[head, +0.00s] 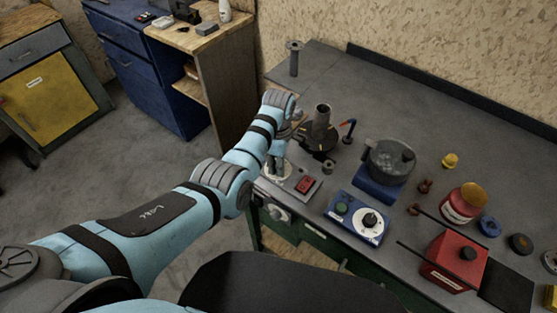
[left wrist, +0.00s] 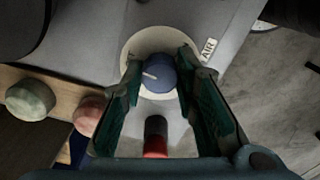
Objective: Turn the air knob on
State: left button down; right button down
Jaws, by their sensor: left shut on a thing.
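The air knob (left wrist: 161,75) is a blue round knob with a white pointer line, in the left wrist view. It sits on a cream round plate (left wrist: 140,42) beside a white AIR label (left wrist: 208,48). The pointer line runs toward the left of that view. My left gripper (left wrist: 160,78) has its green-padded fingers on both sides of the knob, shut on it. In the head view my left gripper (head: 276,162) is over the cream plate (head: 264,170) at the bench's left front, and the knob is hidden there. My right gripper is not in view.
A red switch box (head: 307,185) and a blue control box (head: 357,219) stand right of the gripper. A dark burner-like stand (head: 320,132) is behind. A glass pot (head: 390,158) and a red box (head: 455,262) are farther right. Green (left wrist: 31,99) and pink (left wrist: 89,114) round pieces lie left in the wrist view.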

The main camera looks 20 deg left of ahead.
pick_arm(q)
jog(key=m+p, duration=0.2)
jog(key=m, duration=0.2)
jog(key=shift+r, duration=0.15)
jog(key=m+p, duration=0.1)
jog(key=m, duration=0.4)
jog(key=shift+m, duration=0.3)
jog(key=m+p, duration=0.1)
jog(key=m, duration=1.2)
jog(key=c, duration=1.2)
grip_release()
jog(key=shift+c, duration=0.2)
